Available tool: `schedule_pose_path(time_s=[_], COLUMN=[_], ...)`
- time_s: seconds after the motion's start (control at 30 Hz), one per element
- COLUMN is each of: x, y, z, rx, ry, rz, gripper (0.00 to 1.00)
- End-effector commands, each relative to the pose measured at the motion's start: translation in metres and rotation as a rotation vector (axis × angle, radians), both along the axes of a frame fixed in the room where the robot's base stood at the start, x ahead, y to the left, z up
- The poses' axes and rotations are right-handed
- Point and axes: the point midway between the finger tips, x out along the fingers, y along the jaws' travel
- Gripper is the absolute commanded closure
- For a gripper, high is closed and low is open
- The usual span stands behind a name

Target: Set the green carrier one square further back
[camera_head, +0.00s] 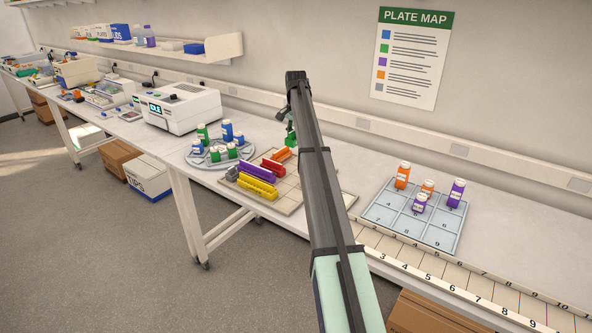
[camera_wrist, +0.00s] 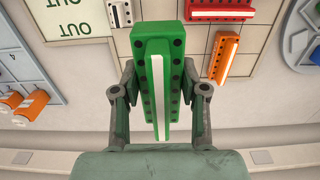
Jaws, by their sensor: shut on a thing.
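The green carrier (camera_wrist: 158,70) is a long block with rows of dark holes and a raised, pale-edged bar along its middle. My gripper (camera_wrist: 160,92) has a finger on each side of it and is shut on it. The carrier looks larger than the orange one beside it in the wrist view, so it appears raised; the gap below is hidden. In the head view a little of the green carrier (camera_head: 291,139) shows beside my arm, near the back of the beige gridded board (camera_head: 289,209). My arm hides part of this board.
The orange carrier (camera_wrist: 224,58) and red carrier (camera_wrist: 220,10) lie close beside the green one. Purple (camera_head: 257,171) and yellow (camera_head: 257,187) carriers lie nearer the front. A round rack (camera_head: 192,160) with bottles stands left. A blue numbered mat (camera_head: 376,215) with bottles lies right.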

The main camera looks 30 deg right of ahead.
Motion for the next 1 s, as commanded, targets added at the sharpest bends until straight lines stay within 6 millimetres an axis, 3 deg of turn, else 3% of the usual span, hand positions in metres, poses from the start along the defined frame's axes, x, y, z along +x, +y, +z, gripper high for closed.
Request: schedule_pose_path(time_s=[0.3, 0.43, 0.77, 1.0], x=[-0.002, -0.001, -0.001, -0.001], y=[0.001, 0.001, 0.000, 0.000], z=[-0.077, -0.102, -0.127, -0.156], rx=[0.001, 0.000, 0.000, 0.000], ry=[0.003, 0.001, 0.001, 0.001], rz=[0.000, 0.000, 0.000, 0.000], gripper=[0.96, 0.96, 0.96, 0.96])
